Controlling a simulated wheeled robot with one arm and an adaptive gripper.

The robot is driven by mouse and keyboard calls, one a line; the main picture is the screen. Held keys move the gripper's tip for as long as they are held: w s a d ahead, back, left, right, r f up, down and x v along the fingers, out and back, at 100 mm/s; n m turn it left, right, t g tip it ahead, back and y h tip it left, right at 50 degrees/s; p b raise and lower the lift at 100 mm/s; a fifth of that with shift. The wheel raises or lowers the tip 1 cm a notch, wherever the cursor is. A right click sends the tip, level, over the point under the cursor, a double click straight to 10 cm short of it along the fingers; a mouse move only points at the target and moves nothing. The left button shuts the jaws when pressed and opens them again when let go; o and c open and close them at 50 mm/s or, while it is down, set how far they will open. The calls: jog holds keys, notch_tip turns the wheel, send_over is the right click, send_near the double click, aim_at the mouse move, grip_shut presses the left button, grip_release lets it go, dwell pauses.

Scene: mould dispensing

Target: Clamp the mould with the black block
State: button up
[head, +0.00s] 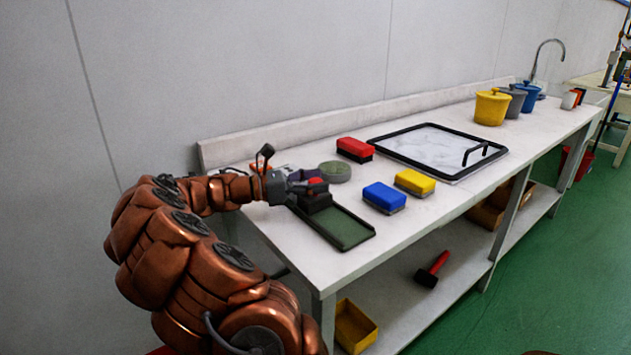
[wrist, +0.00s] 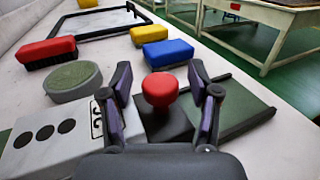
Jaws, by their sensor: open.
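The black block (wrist: 168,124) has a round red knob (wrist: 160,88) on top and sits at the near end of a dark green rectangular tray (wrist: 232,112). A white block (wrist: 48,138) with black round spots and dark markings lies left of the black block, partly hidden by my left finger. I cannot tell whether it is the mould.
A black-framed sink cover (head: 420,140) and several pots (head: 492,106) are farther right.

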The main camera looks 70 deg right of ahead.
jog(key=v, duration=1.2)
dwell(0.4)
jog(key=s+a, duration=0.1)
jog(key=s+a+m, duration=0.1)
jog(key=s+a+r+m+t+y, duration=0.1)
jog(key=a, duration=0.1)
jog(key=s+a+f+m+t+y, duration=0.25)
jog(key=s+a+f, duration=0.2)
jog(key=a, duration=0.85)
jog(key=s+a+f+m+t+y, duration=0.1)
jog(key=s+a+f+t+y, duration=0.4)
jog(key=a, duration=0.8)
jog(key=s+a+f+m+t+y, duration=0.25)
jog(key=a+f, duration=0.35)
jog(key=a, duration=0.7)
notch_tip(320, 180, up, 20)
jog(key=t+p, duration=0.1)
jog(key=p, duration=1.7)
jog(key=shift+p, duration=0.3)
jog(key=shift+a+r, duration=0.1)
